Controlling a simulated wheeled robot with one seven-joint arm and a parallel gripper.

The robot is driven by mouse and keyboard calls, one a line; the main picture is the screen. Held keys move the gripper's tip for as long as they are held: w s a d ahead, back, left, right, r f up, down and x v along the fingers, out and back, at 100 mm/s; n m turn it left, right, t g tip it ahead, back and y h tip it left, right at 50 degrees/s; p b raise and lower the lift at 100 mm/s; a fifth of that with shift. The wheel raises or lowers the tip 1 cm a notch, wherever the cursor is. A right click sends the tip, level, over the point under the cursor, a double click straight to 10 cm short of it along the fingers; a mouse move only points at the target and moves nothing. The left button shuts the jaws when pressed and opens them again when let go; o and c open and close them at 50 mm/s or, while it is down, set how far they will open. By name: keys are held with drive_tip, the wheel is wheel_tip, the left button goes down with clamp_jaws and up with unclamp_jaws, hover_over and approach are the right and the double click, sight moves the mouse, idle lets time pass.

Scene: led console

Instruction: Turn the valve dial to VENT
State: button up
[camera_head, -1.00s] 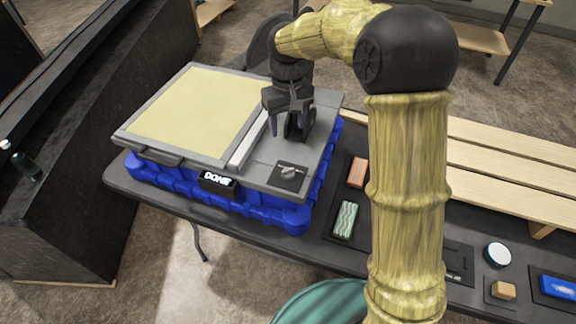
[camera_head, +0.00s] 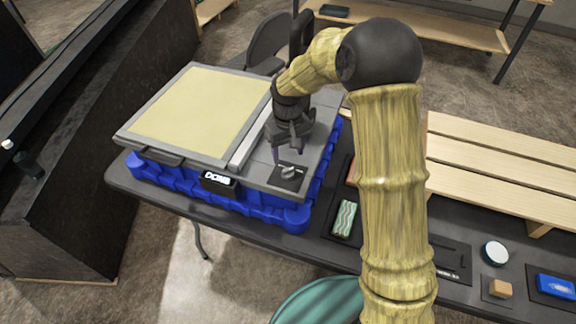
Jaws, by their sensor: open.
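The valve dial (camera_head: 289,172) is a small grey knob on a dark square plate at the front right of the grey console (camera_head: 258,178). Its labels are too small to read, so I cannot tell which mark it points at. My gripper (camera_head: 288,154) points down just above and behind the dial, open, with nothing between its fingers. It looks apart from the knob, though the exact gap is hard to judge. A black display (camera_head: 218,180) with white lettering, blurred here, sits on the console's front edge.
The console has a large pale yellow panel (camera_head: 190,110) and rests on a blue base (camera_head: 255,208) on a dark table (camera_head: 325,255). A green wavy-patterned block (camera_head: 345,218) lies to the right. My arm hides part of the table.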

sight(288, 170)
wheel_tip(288, 170, down, 8)
drive_tip(key=shift+r+p, duration=0.2)
drive_tip(key=shift+p, duration=0.4)
drive_tip(key=c, duration=1)
